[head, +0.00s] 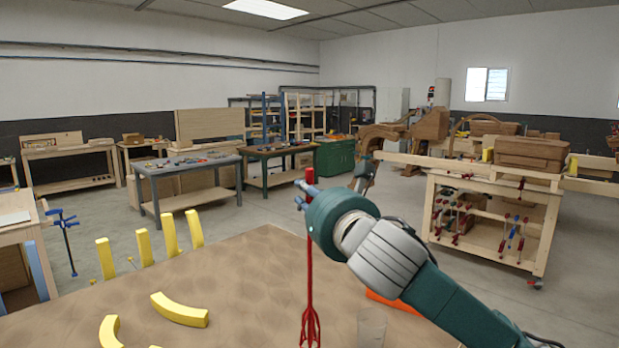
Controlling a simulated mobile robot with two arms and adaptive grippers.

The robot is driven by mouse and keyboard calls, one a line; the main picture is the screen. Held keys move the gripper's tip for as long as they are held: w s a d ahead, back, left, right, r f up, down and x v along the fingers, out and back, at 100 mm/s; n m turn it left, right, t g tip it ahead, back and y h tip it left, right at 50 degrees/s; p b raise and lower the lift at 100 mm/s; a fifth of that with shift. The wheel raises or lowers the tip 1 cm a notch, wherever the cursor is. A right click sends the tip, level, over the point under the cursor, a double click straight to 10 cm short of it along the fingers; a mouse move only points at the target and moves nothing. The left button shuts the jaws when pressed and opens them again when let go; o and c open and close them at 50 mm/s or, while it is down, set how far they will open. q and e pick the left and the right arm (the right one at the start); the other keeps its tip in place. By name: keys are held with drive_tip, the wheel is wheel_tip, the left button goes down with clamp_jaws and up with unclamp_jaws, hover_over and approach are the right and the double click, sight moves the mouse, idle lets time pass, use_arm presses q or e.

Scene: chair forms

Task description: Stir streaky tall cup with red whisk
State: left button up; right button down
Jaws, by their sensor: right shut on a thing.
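My right gripper (307,190) comes in from the right and is shut on the red whisk (310,285). The whisk hangs upright, its wire head down near the bottom edge of the head view. A see-through tall cup (372,327) with faint streaks stands on the brown table (250,275), to the right of the whisk head and apart from it in the picture. The cup's lower part is cut off by the frame edge. My left gripper is not in view.
Curved yellow pieces (180,310) lie on the table at the left, with several upright yellow pieces (143,248) along its far left edge. An orange object (393,303) is partly hidden behind my right arm. The table's middle is clear. Workbenches (185,168) stand far behind.

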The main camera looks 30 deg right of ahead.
sight(311, 277)
drive_tip(key=shift+s+d+p, duration=0.15)
drive_tip(key=shift+p, duration=0.5)
drive_tip(key=shift+s+f, duration=0.1)
drive_tip(key=shift+d+f, duration=0.1)
drive_tip(key=shift+f, duration=0.05)
wheel_tip(311, 277, down, 4)
drive_tip(key=b, duration=0.3)
drive_tip(key=shift+r+b, duration=0.25)
drive_tip(key=shift+b, duration=0.1)
use_arm(q)
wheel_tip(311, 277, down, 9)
drive_tip(key=b, duration=0.8)
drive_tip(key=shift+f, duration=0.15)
use_arm(e)
drive_tip(key=shift+f, duration=6.9)
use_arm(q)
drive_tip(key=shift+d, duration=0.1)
use_arm(e)
drive_tip(key=shift+y, duration=0.3)
